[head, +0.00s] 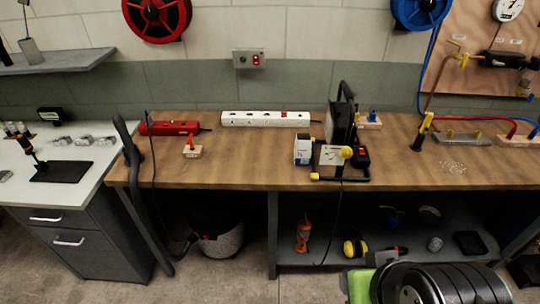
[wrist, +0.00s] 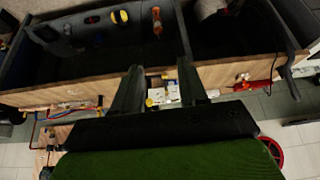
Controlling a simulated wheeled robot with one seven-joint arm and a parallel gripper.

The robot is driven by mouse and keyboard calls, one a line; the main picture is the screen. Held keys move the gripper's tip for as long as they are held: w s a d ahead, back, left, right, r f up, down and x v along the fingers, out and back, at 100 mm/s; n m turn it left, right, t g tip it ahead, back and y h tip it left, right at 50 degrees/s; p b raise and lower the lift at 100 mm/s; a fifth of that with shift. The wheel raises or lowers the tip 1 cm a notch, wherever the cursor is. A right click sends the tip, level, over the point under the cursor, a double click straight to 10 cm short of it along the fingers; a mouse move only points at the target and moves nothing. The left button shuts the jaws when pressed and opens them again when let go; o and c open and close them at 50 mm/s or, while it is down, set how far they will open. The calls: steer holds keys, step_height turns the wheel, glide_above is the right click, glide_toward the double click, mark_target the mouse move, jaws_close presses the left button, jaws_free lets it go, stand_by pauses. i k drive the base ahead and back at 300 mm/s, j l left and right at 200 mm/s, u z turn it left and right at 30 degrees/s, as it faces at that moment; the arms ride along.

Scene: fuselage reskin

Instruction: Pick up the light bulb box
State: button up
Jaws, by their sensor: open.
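A small white and dark-blue box (head: 303,151), which looks like the light bulb box, stands upright on the wooden workbench (head: 240,165), near its front edge. It is just left of the black work light (head: 342,120) and its base. In the wrist view, which is upside down, small white and yellow items show on the bench between my fingers; I cannot tell the box apart there. My gripper (wrist: 158,64) is open and empty, its fingers wide apart and well away from the bench. The gripper itself is not clear in the head view.
A white power strip (head: 265,119) and a red one (head: 170,128) lie behind. A small wooden block with a red part (head: 192,150) is to the left. A black hose (head: 135,165) hangs over the front edge. The lower shelf (head: 385,255) holds several items.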

mark_target(303, 146)
steer(key=i+j+z, duration=0.1)
steer(key=i+j, duration=1.2)
steer(key=j, duration=0.3)
steer(key=i+l+z, duration=0.05)
